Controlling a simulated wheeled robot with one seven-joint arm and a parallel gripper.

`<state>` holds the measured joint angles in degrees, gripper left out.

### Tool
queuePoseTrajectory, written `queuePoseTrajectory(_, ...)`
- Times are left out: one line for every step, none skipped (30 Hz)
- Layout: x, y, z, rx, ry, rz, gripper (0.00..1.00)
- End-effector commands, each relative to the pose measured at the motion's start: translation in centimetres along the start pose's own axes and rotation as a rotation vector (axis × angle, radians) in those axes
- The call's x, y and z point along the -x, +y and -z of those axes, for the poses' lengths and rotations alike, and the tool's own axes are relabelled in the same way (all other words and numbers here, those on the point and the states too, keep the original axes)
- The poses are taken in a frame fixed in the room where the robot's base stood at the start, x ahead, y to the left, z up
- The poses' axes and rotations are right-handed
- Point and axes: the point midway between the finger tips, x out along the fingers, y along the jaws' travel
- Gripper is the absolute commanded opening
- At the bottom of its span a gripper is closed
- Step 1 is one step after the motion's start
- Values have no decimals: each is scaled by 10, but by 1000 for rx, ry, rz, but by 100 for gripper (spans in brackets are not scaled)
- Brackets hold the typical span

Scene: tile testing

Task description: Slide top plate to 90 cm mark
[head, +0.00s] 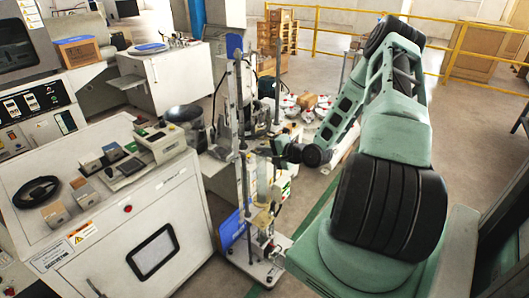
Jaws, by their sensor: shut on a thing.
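A tall test stand (239,100) with upright metal rods stands on a pale base plate (244,262) in the middle of the head view. My arm reaches in from the right, and my gripper (270,149) is at the stand, a little above its mid-height. The gripper is shut on a part at the rods, which looks like the top plate (250,150). The fingers and the plate's outline are too small to see clearly. The scale marks, including 90 cm, cannot be read. Lower on the stand is a yellowish fitting (262,218).
A white cabinet (105,230) with small instruments on top stands close on the left. Behind the stand is a bench with red and white items (305,101). A yellow railing (340,12) and stacked wooden crates (278,30) are farther back.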

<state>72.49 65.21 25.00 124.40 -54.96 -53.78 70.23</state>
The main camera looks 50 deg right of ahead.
Motion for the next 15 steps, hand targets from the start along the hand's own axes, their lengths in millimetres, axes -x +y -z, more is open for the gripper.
queuePoseTrajectory(1, -1, 0, -2, 0, -1, 0)
queuePoseTrajectory(1, 0, 0, -2, 0, -1, 0)
queuePoseTrajectory(0, 0, 0, -2, 0, -1, 0)
queuePoseTrajectory(0, 0, 0, -2, 0, -1, 0)
queuePoseTrajectory(0, 0, 0, -2, 0, -1, 0)
queuePoseTrajectory(0, 0, 0, -2, 0, -1, 0)
queuePoseTrajectory(0, 0, 0, -2, 0, -1, 0)
queuePoseTrajectory(0, 0, 0, -2, 0, -1, 0)
queuePoseTrajectory(1, 0, 0, -2, 0, -1, 0)
queuePoseTrajectory(1, -1, 0, -2, 0, -1, 0)
queuePoseTrajectory(1, -2, 0, -2, 0, -1, 0)
queuePoseTrajectory(2, -3, 0, -2, 0, -1, 0)
queuePoseTrajectory(2, -5, 0, -2, 0, -1, 0)
queuePoseTrajectory(3, -7, 0, -2, 0, -1, 0)
queuePoseTrajectory(4, -10, 0, -2, 0, -1, 0)
